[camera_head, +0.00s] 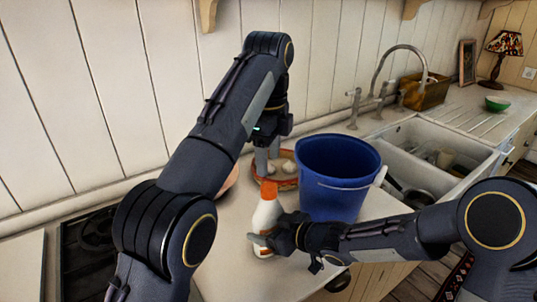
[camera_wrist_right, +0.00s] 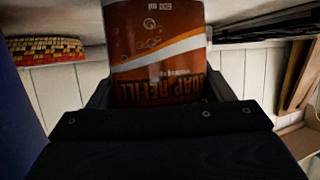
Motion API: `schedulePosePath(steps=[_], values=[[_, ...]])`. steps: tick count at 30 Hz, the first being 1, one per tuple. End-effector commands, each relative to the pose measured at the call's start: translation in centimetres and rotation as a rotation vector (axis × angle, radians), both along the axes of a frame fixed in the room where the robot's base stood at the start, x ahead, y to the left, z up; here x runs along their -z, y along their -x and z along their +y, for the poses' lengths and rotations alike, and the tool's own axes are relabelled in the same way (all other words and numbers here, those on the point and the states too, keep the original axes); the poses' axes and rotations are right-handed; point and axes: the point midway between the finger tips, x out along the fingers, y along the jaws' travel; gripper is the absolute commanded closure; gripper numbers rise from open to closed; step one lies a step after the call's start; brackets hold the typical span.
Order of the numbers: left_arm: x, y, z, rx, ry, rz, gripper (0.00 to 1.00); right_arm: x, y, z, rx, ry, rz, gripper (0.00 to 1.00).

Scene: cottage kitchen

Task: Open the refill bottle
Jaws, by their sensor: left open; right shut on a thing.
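The refill bottle (camera_head: 264,221) is white with an orange cap (camera_head: 269,190) and stands upright on the counter, left of the blue bucket. My right gripper (camera_head: 262,238) is shut on its lower body. In the right wrist view the orange and white label of the bottle (camera_wrist_right: 158,55) shows upside down between the fingers (camera_wrist_right: 158,90). My left gripper (camera_head: 268,160) is open and points down above and behind the cap, apart from it. The cap sits on the bottle.
A blue bucket (camera_head: 335,190) with a handle stands right beside the bottle. Behind the left gripper is a basket (camera_head: 289,182) with pale round things. A sink (camera_head: 440,150) with a faucet (camera_head: 405,50) lies to the right. A dark hob (camera_head: 85,245) is at the left.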

Motion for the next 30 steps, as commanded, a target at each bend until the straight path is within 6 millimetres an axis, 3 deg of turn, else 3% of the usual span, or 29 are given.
schedulePosePath(steps=[6,12,20,30], values=[[0.0,0.0,0.0,0.525,-0.001,-0.001,0.48,0.0,0.0,0.0,0.001,-0.001,-0.001,0.90],[0.0,0.0,0.0,0.854,-0.002,-0.001,0.48,0.0,0.0,0.0,0.001,-0.001,-0.001,0.90],[0.6,0.0,0.0,0.986,-0.002,0.002,0.48,0.0,0.0,0.0,0.001,-0.001,-0.001,0.90],[4.9,0.0,0.0,0.985,-0.002,0.006,0.48,-0.1,0.0,0.0,0.000,-0.001,-0.001,0.90]])
